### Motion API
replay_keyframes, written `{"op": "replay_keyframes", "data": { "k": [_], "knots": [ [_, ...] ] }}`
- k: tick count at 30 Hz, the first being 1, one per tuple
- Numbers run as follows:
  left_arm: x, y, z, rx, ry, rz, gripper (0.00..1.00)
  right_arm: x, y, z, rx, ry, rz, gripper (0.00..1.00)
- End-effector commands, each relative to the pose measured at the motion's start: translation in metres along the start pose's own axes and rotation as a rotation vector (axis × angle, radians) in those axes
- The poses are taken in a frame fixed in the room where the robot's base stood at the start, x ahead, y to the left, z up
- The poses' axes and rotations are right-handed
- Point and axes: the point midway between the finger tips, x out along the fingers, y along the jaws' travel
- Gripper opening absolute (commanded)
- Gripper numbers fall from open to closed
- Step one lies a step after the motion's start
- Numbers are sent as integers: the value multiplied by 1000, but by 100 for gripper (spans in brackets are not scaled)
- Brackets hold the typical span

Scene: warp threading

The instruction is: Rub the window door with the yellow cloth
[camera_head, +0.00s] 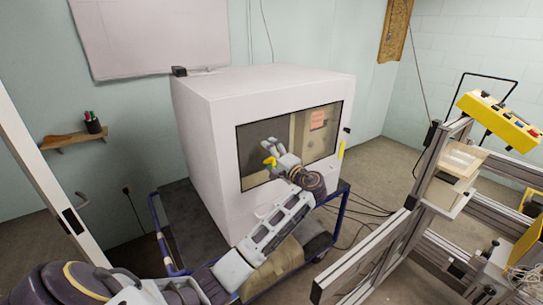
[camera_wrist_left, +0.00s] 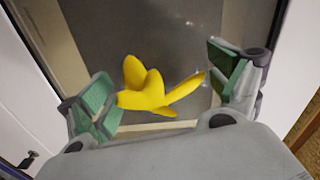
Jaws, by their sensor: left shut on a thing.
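The window door (camera_head: 254,140) is a dark, black-framed pane on the front of a large white box. Its glass (camera_wrist_left: 150,35) fills the middle of the left wrist view. The yellow cloth (camera_wrist_left: 148,92) is crumpled between the green-padded fingers of my left gripper (camera_wrist_left: 165,92), which is shut on it. In the head view, the cloth (camera_head: 269,161) is a small yellow patch at my left gripper (camera_head: 270,150), in front of the lower left part of the pane. I cannot tell whether the cloth touches the glass. My right gripper is not in view.
The white box (camera_head: 207,140) stands on a blue-framed cart (camera_head: 160,236). An aluminium frame (camera_head: 408,215) with a yellow control box (camera_head: 497,118) stands at the right. Cables lie on the floor between them. A small wall shelf (camera_head: 72,140) holds a pen cup at the left.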

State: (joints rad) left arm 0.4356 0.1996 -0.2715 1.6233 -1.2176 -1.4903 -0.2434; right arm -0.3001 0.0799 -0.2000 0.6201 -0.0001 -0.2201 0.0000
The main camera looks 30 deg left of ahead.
Motion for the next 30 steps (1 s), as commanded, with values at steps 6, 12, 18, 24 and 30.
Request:
{"op": "replay_keyframes", "data": {
  "k": [6, 12, 18, 24, 30],
  "knots": [
    [-8, 0, 0, 0, 0, 1, 72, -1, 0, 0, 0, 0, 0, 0],
    [-20, 0, 0, 0, 0, 2, 72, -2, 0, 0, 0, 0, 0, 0],
    [-32, 0, -1, 0, 2, 1, 72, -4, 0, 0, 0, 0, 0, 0],
    [-44, 0, 0, 0, 1, 2, 72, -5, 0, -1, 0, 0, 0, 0],
    [-56, 0, 0, 1, 2, 2, 72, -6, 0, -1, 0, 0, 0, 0]
  ]
}}
